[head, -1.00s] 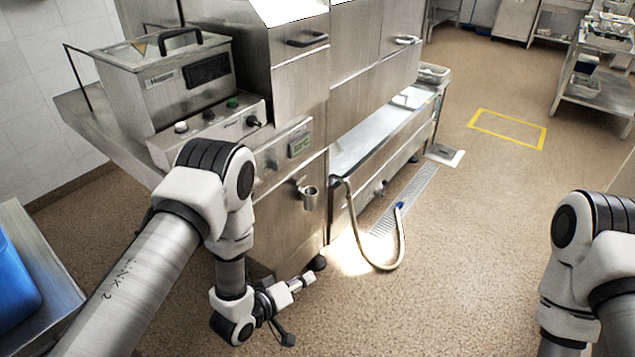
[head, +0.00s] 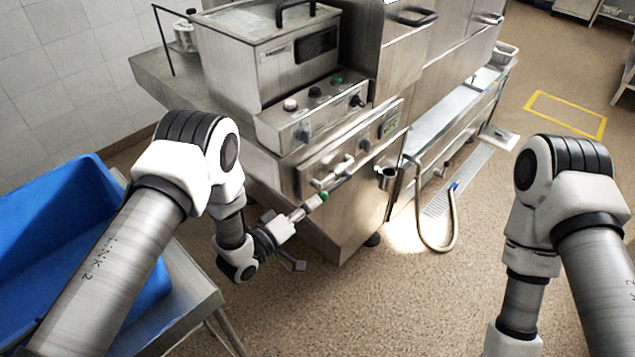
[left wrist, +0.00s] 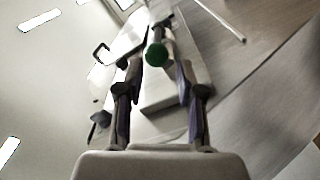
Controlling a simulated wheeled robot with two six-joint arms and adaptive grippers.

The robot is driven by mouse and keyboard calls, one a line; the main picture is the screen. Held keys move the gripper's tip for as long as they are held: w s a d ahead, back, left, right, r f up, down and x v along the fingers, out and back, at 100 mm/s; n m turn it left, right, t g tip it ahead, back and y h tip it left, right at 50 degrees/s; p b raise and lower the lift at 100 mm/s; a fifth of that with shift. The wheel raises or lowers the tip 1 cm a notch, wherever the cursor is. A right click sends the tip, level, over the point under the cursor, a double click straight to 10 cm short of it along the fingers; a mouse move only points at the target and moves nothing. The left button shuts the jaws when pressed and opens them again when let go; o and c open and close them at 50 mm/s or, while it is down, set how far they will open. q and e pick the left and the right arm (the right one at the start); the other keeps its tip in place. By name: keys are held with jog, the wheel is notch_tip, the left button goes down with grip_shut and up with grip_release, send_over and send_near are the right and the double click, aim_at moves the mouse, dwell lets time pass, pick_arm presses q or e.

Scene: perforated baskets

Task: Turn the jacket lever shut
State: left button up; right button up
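The green round knob (head: 323,196) shows low on the front of the steel machine, below a valve and short pipe (head: 335,172). It seems to be the end of the jacket lever; most of the lever is hard to make out. My left gripper (head: 300,230) is just in front of and below the knob, with its fingers spread. In the left wrist view the green knob (left wrist: 157,54) appears between and slightly beyond the open fingertips (left wrist: 158,70), with no clear contact. My right arm is at the right; its gripper is out of view.
The steel machine has a control box (head: 310,110) with knobs above the valve. A metal cup (head: 387,178) and a hanging hose (head: 450,225) are to the right. A blue bin (head: 70,225) stands at the left on a steel table (head: 190,285). Open floor lies in front.

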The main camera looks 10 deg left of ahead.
aim_at(330, 189)
pick_arm(q)
jog(key=x, duration=0.3)
jog(key=p+x, duration=0.1)
jog(key=x, duration=0.2)
jog(key=shift+d+r, duration=0.15)
jog(key=shift+d, duration=0.3)
jog(key=shift+w, duration=0.4)
jog(key=shift+d, duration=0.15)
grip_shut()
